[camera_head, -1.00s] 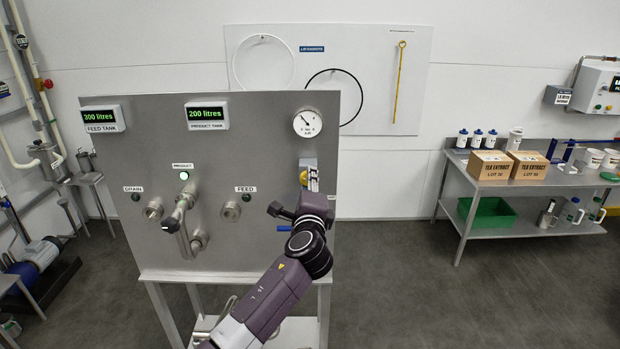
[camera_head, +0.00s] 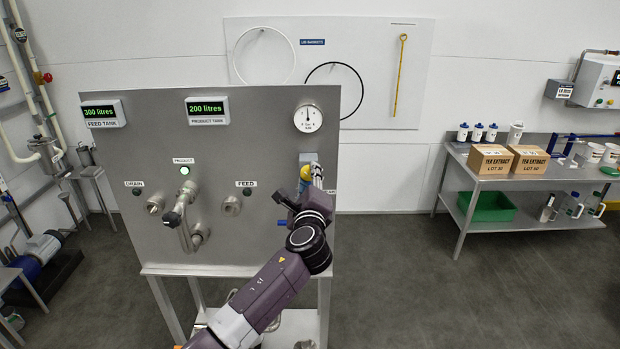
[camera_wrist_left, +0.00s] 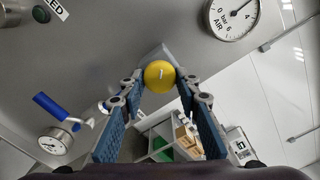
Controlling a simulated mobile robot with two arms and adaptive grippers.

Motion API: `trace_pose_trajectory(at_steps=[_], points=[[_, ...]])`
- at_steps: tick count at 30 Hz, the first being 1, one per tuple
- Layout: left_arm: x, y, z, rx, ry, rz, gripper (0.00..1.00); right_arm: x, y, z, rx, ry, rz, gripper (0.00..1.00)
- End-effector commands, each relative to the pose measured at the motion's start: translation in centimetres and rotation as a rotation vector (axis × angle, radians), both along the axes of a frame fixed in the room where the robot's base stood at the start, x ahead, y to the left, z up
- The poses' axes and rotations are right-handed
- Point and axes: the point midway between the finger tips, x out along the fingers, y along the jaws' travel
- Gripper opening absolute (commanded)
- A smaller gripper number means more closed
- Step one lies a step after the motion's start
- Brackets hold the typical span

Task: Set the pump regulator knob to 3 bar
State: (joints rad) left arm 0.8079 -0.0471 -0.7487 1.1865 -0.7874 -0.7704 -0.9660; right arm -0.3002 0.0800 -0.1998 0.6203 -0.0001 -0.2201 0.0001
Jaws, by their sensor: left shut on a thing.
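The yellow regulator knob (camera_head: 305,174) is on the right side of the steel panel, below a round white gauge (camera_head: 308,118). In the head view the gauge needle points about straight up. My left gripper (camera_head: 312,183) is at the knob; its fingers partly cover it. In the left wrist view the yellow knob (camera_wrist_left: 160,76) sits between the two blue-padded fingertips of my left gripper (camera_wrist_left: 161,84), which is shut on it. The gauge (camera_wrist_left: 232,17), marked 0, 6, bar and AIR, is partly cut off there. My right gripper is not in view.
The steel panel (camera_head: 150,240) also carries product valve piping (camera_head: 182,218) and two displays. A blue handle (camera_wrist_left: 54,109) and another gauge (camera_wrist_left: 55,141) lie left of the gripper in the wrist view. A shelf table (camera_head: 475,190) with boxes stands right, across clear floor.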

Motion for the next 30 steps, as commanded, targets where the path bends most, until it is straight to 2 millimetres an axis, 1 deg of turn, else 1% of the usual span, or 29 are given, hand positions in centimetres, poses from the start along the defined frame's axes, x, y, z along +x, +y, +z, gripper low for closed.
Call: trace_pose_trajectory(at_steps=[1, 3, 4, 8, 17, 20, 23, 26, 30], points=[[0.2, 0.4, 1.0, 0.001, -0.015, 0.006, 0.06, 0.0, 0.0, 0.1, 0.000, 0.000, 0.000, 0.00], [0.2, 0.4, 1.0, 0.000, -0.015, 0.006, 0.06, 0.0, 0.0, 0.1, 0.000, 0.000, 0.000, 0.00], [0.2, 0.4, 1.0, 0.000, -0.015, 0.006, 0.32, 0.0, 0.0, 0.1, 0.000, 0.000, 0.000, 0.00], [0.2, 0.3, 0.8, -0.001, -0.012, 0.004, 0.47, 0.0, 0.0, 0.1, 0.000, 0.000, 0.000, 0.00], [0.0, 0.1, 0.4, -0.001, -0.006, 0.001, 0.47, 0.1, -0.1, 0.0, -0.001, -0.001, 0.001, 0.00], [-0.3, 0.1, 0.3, -0.001, -0.006, 0.001, 0.47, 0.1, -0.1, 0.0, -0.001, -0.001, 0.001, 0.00], [-1.1, 0.1, 0.3, -0.001, -0.006, 0.001, 0.47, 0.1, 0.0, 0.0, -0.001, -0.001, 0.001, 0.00], [-2.3, 0.1, 0.3, -0.002, -0.006, 0.001, 0.47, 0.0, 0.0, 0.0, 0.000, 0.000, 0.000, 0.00], [-4.4, 0.1, 0.2, -0.002, -0.005, 0.000, 0.47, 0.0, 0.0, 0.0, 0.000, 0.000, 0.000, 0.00]])
